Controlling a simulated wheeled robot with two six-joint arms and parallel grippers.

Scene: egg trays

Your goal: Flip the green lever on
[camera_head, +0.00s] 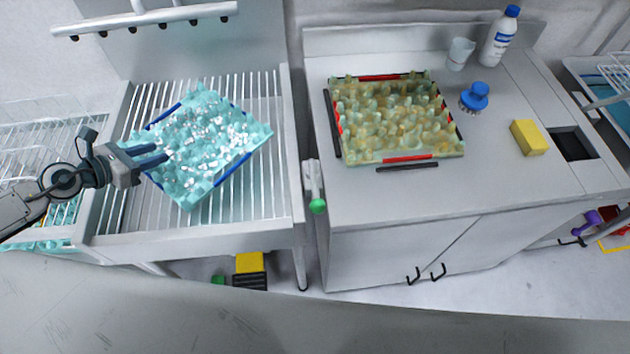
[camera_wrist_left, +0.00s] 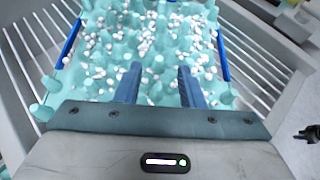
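The green lever has a green knob (camera_head: 318,206) at the end of a pale handle (camera_head: 313,180). It sits on the left side of the grey cabinet, beside the slatted rack, and the knob points down. My left gripper (camera_head: 160,158) is over the left part of the teal egg tray on the rack, left of the lever. Its two blue fingers are apart with nothing between them; they also show in the left wrist view (camera_wrist_left: 160,85). I cannot tell from these views whether the fingers touch the tray. My right gripper is not in view.
The teal tray (camera_head: 205,140) with white foam or beads lies on the slatted rack (camera_head: 275,190). A yellowish tray (camera_head: 395,115) lies on the grey counter (camera_head: 480,185) with a blue brush (camera_head: 475,97), yellow sponge (camera_head: 528,138), bottle (camera_head: 499,38) and cup (camera_head: 459,53). A spray pipe (camera_head: 150,18) hangs above the rack.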

